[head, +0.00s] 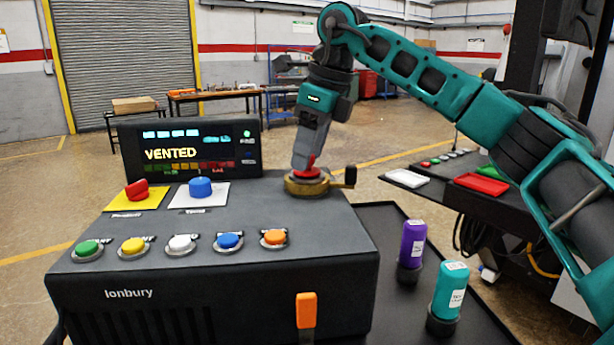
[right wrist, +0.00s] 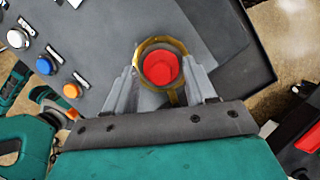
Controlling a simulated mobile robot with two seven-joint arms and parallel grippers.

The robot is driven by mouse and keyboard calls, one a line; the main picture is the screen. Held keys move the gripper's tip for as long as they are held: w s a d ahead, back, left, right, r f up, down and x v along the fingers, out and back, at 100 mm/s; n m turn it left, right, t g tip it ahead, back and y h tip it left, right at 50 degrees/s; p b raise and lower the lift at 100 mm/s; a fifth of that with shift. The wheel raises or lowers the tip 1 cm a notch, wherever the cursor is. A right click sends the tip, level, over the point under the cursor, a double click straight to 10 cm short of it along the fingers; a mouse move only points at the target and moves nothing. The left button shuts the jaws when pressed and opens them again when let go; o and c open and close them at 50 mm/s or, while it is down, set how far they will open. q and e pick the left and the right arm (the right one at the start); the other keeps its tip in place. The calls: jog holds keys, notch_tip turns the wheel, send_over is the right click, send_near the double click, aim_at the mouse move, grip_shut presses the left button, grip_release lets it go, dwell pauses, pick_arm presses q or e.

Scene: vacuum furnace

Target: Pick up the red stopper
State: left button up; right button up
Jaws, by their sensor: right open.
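The red stopper (head: 303,174) sits in a round brass fitting (head: 306,187) on top of the grey console. It also shows from above in the right wrist view (right wrist: 161,68), as a red disc inside the brass ring. My right gripper (head: 303,164) points down at the stopper from above. In the right wrist view its grey fingers stand apart on either side of the stopper, open, with no clear grip on it. In the head view the fingertips hide part of the stopper. My left gripper cannot be made out in either view.
The brass fitting has a side handle with a dark knob (head: 350,176). The console (head: 230,270) carries several buttons, a red knob (head: 137,190), a blue knob (head: 200,187) and a screen (head: 190,150) reading VENTED. Purple (head: 413,242) and teal (head: 450,290) bottles stand to its right.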

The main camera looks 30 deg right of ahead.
jog(key=shift+c, duration=0.5)
grip_shut()
